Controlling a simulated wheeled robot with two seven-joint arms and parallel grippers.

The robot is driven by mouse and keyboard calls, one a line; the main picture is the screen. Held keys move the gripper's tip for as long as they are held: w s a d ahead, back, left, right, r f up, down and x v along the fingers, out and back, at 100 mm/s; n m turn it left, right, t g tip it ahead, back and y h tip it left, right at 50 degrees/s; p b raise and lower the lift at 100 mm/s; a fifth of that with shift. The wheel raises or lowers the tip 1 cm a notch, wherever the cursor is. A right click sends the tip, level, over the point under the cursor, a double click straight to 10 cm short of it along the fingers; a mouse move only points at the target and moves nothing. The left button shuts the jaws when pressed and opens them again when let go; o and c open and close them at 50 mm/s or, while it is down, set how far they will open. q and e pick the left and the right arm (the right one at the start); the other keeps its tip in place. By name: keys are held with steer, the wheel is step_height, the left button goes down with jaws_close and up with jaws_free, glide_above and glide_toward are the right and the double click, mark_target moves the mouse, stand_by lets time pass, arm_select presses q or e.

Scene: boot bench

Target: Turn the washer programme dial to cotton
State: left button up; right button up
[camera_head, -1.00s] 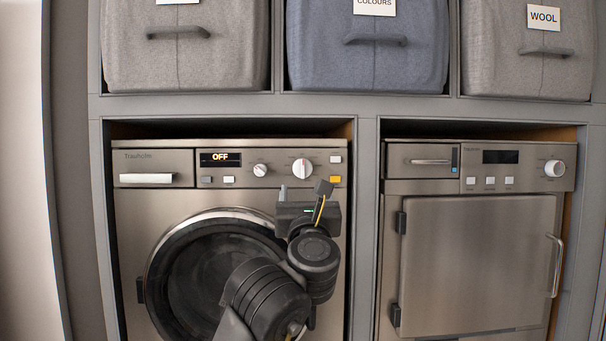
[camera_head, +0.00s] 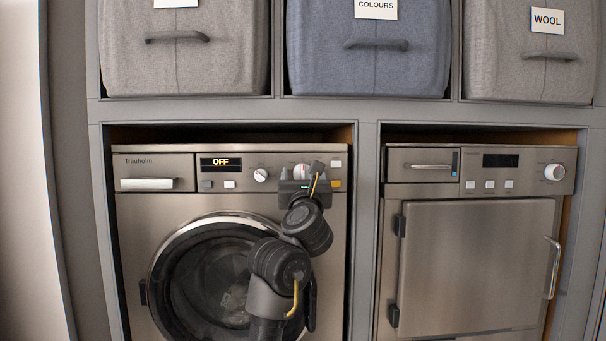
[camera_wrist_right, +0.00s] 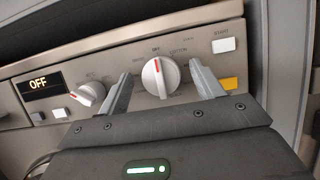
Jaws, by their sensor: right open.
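The washer (camera_head: 130,225) is the left machine, with a display (camera_head: 220,162) reading OFF. Its large programme dial (camera_wrist_right: 160,77) is silver-white, with a red mark pointing up at the OFF label; the cotton label (camera_wrist_right: 178,51) is just right of that. In the head view the dial (camera_head: 301,170) is partly covered by my gripper. My right gripper (camera_head: 301,169) is open in front of the dial. In the right wrist view its fingers (camera_wrist_right: 161,70) stand left and right of the dial, with gaps visible on both sides. My left gripper is not in view.
A smaller knob (camera_wrist_right: 88,94) sits left of the dial. A white start button (camera_wrist_right: 223,45) and an orange button (camera_wrist_right: 229,83) are close on its right. A second machine (camera_head: 475,250) stands right of the divider. Fabric bins (camera_head: 365,60) fill the shelf above.

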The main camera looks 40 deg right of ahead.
steer(key=c, duration=1)
steer(key=shift+f+m+h+b, duration=0.15)
steer(key=shift+m+h+b, duration=0.15)
steer(key=shift+m+b, duration=0.3)
steer(key=m+g+b, duration=0.1)
steer(key=m+b, duration=0.1)
steer(key=m+g+h+b, duration=0.1)
steer(key=m+b, duration=0.1)
steer(key=b, duration=0.1)
steer(key=shift+a+m+h, duration=0.1)
steer(key=shift+m+h, duration=0.2)
steer(key=shift+m, duration=0.1)
steer(key=m+g+b, duration=0.1)
steer(key=m+b, duration=0.1)
steer(key=shift+w+m+h, duration=0.1)
steer(key=shift+m+h, duration=0.3)
steer(key=shift+r+m+g+h+b, duration=0.2)
steer(key=shift+m+g+h+b, duration=0.1)
steer(key=shift+m+g+b, duration=0.65)
steer(key=shift+m, duration=0.35)
steer(key=shift+p, duration=0.3)
